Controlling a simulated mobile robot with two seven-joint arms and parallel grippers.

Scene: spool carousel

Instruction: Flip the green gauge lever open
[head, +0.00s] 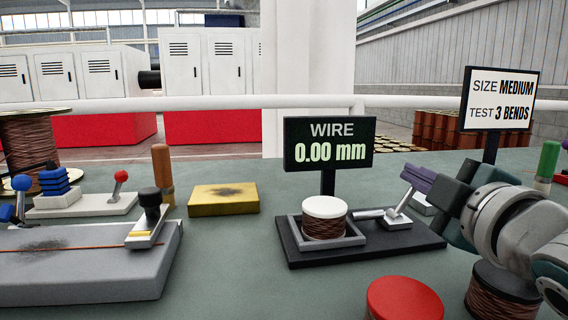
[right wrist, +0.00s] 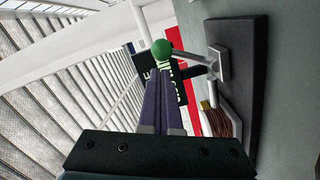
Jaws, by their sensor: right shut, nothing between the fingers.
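The wire gauge has a dark base (head: 310,254) with a display reading 0.00 mm (head: 330,145). A copper spool with a white top (head: 325,218) sits in its grey frame. The gauge lever (head: 402,205) stands up at a slant on the right of the base. Its green knob (right wrist: 162,48) shows in the right wrist view; in the head view the purple fingers cover it. My right gripper (head: 412,176) is shut and empty, its tips at the knob. In the right wrist view the fingertips (right wrist: 160,72) overlap the knob's lower edge; contact is unclear. My left gripper is out of view.
A red-topped spool (head: 403,300) stands in front of the gauge, and another spool (head: 500,295) is under my right arm. A sign (head: 498,100) stands at right. A yellow block (head: 223,199) and a grey fixture (head: 90,270) are at left. Table between block and gauge is clear.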

